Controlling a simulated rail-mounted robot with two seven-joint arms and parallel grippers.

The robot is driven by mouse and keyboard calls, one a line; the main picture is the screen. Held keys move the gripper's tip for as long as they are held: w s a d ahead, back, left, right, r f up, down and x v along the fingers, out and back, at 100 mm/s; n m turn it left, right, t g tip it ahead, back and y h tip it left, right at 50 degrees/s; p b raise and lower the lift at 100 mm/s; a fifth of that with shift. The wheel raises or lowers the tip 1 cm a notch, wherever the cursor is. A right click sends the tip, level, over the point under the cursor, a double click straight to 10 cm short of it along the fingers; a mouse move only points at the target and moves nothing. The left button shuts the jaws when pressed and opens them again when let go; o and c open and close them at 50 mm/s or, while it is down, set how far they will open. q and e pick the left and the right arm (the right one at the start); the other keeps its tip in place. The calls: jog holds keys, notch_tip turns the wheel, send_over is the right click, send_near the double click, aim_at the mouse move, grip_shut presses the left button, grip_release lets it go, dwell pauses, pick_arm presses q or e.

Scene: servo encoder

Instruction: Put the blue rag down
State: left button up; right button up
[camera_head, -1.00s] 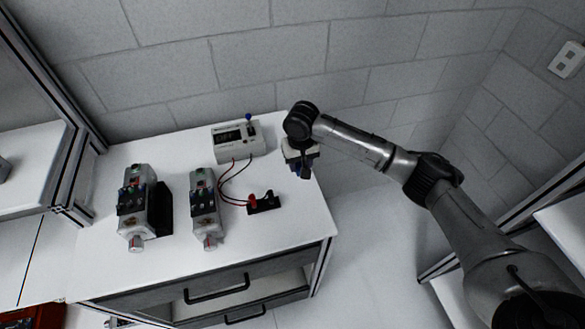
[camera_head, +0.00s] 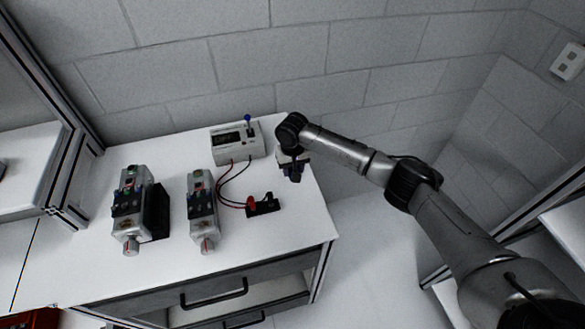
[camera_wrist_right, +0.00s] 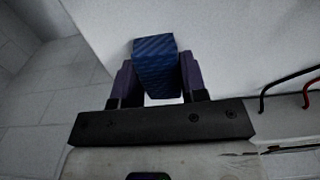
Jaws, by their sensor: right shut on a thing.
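The blue rag (camera_wrist_right: 155,66) is a striped blue block-like piece between the two fingers of my right gripper (camera_wrist_right: 157,80) in the right wrist view. The gripper is shut on it, and the white tabletop (camera_wrist_right: 230,40) lies beneath. In the head view my right gripper (camera_head: 292,172) is over the right end of the table, right of the meter box. The rag is hard to make out there. I cannot tell whether it touches the table. My left gripper is not in view.
A meter box (camera_head: 238,143) stands at the back of the table, with red and black leads running to a black connector block (camera_head: 263,206). Two grey servo units (camera_head: 202,210) (camera_head: 132,208) stand further left. The table's right front corner is clear.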

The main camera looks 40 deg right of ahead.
dwell(0.3)
jog(key=o, duration=1)
jog(key=shift+r, duration=0.1)
notch_tip(320, 180, up, 12)
jog(key=shift+p, duration=0.95)
